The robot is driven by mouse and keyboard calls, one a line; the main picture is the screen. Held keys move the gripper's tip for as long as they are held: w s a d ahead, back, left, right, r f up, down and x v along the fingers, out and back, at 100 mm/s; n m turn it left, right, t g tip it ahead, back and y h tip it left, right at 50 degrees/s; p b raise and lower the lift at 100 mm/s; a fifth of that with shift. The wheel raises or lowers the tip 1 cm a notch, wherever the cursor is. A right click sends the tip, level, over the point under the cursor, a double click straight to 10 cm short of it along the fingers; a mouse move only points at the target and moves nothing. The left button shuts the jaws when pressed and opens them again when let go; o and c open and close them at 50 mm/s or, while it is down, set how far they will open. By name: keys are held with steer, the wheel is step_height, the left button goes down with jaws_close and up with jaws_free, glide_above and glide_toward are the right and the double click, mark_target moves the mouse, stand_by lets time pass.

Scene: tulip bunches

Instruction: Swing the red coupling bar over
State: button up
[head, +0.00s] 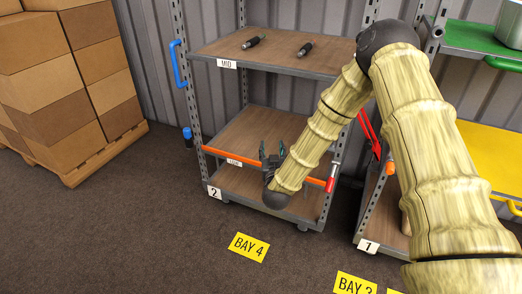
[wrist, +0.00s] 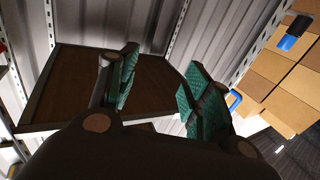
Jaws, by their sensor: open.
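A small red grip with a pale upper part (head: 331,181), likely the coupling bar, shows at the right front corner of cart 2, just right of my forearm. A longer red piece (head: 368,132) stands slanted at cart 1's left side, partly behind my arm; I cannot tell if it is a handle or a bar. My gripper (head: 274,152) is open and empty, its fingers pointing up in front of cart 2's lower shelves, left of both red pieces. The wrist view shows the spread green-padded fingers (wrist: 162,82) with nothing between them. No red bar is clear there.
Cart 2's middle shelf (head: 290,58) holds two dark objects. An orange bar (head: 222,153) crosses its front low down, close to my gripper. A blue grip (head: 188,137) is at its left. Stacked boxes (head: 65,70) stand left. The front floor is clear.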

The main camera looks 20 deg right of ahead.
steer(key=shift+w+a, duration=0.1)
steer(key=shift+a, duration=0.2)
